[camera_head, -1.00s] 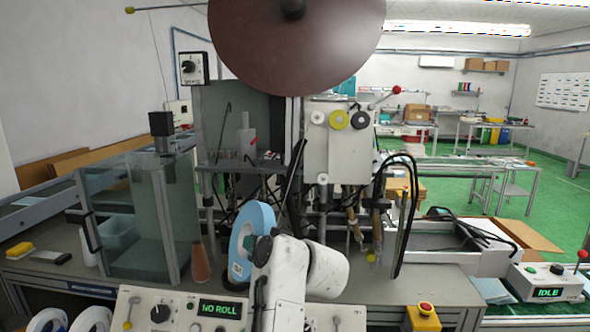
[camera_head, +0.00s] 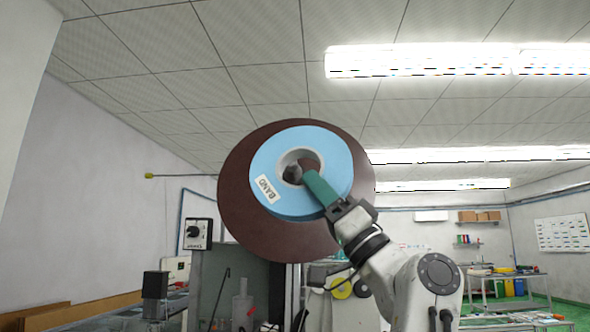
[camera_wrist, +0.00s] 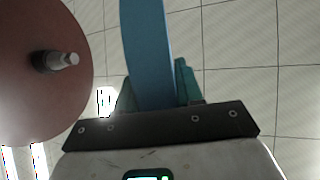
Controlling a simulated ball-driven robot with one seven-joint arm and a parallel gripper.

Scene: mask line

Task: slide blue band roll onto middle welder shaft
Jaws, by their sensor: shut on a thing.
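The blue band roll (camera_head: 333,158) is a flat light-blue ring with a white label reading "BAND". My gripper (camera_head: 318,190) is shut on its lower right rim, with green fingers on both sides. The roll faces the head camera in front of the brown disc (camera_head: 240,225). The dark tip of a shaft (camera_head: 293,174) shows through the roll's hole, a little left of its middle. In the wrist view the roll (camera_wrist: 147,45) is edge-on between the fingers. The shaft (camera_wrist: 60,61) sticks out of the disc (camera_wrist: 25,100) toward the roll, with a gap between them.
A control box (camera_head: 198,233) with a dial is to the left. A thin rod with a yellow tip (camera_head: 149,176) reaches out at the left. Open space lies above the roll.

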